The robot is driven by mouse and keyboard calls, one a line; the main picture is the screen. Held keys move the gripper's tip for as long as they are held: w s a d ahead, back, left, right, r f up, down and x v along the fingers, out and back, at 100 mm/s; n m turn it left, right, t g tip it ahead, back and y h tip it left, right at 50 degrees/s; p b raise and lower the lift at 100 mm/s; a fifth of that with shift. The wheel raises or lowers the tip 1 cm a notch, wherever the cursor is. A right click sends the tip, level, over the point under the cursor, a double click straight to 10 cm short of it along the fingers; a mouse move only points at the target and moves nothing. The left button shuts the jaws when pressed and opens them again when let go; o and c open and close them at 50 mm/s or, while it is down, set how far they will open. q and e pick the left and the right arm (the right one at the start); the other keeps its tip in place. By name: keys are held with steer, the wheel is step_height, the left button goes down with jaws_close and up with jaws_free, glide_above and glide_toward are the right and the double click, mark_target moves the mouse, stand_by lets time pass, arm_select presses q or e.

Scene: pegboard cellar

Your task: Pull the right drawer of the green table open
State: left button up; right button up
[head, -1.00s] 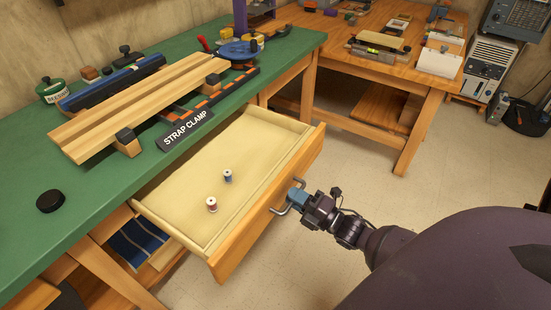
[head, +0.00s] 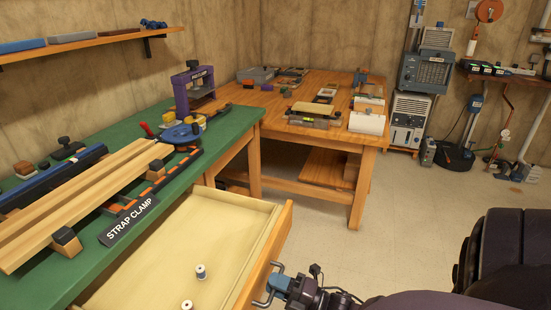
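The right drawer (head: 215,228) of the green table (head: 228,122) stands well open, with its pale inside in view. Its near left part is cut off by the bottom edge. Two small thread spools lie in it, one upright spool (head: 201,272) and one (head: 187,305) at the bottom edge. The metal handle (head: 260,303) is on the drawer's wooden front. My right gripper (head: 273,281) is at the handle, its blue fingers closed around the bar as far as I can see. My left gripper is not in view.
A strap clamp with long wooden boards (head: 90,198) lies on the green table. A wooden workbench (head: 330,134) with tools stands behind, and its leg is beyond the drawer.

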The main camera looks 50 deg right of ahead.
steer(key=shift+o, duration=1.2)
steer(key=shift+s, duration=0.1)
steer(key=v, duration=1)
steer(key=shift+s, duration=0.3)
steer(key=shift+d, duration=0.1)
